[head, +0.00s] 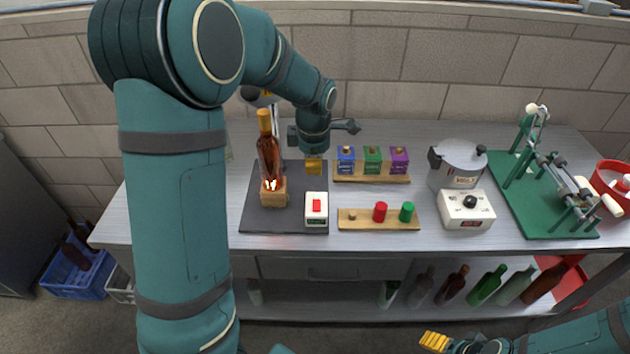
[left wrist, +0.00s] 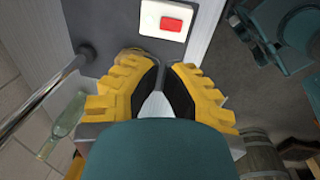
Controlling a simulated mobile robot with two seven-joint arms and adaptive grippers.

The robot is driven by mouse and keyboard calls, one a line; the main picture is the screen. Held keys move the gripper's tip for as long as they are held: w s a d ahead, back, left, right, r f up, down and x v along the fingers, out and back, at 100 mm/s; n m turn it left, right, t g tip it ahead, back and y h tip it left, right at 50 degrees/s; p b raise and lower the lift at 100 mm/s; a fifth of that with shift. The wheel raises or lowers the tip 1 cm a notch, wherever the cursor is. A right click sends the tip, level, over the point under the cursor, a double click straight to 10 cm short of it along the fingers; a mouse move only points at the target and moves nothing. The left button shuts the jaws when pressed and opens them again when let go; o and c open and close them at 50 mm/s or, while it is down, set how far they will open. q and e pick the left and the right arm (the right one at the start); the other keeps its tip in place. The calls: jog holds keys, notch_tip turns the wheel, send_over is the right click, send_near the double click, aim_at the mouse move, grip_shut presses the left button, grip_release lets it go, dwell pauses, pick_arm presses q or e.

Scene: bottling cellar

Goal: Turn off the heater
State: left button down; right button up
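A steel pot (head: 459,160) with a dark handle and a label stands at the right of the bench. In front of it is a white control box (head: 468,209) with a black knob and a small red display; this looks like the heater's control. My left gripper (head: 313,166) points down over the dark mat, well left of that box. Its yellow fingers (left wrist: 162,72) are almost together with nothing between them. A white box with a red switch (head: 316,207) lies near them and shows in the left wrist view (left wrist: 165,20). My right gripper (head: 437,342) is low at the bottom edge, below the bench.
An amber bottle (head: 268,150) stands on a lit wooden block (head: 273,192) left of my left gripper. Wooden racks hold coloured boxes (head: 372,160) and red and green caps (head: 380,212). A green corking stand (head: 540,195) is at the right.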

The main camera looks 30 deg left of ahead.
aim_at(315, 200)
pick_arm(q)
jog(key=f, duration=0.4)
jog(key=w+f+b, duration=0.1)
jog(key=f, duration=0.4)
jog(key=a+f+b, duration=0.1)
jog(key=f, duration=0.3)
jog(key=shift+w+f, duration=0.15)
jog(key=shift+w, duration=0.1)
jog(key=shift+d, duration=0.15)
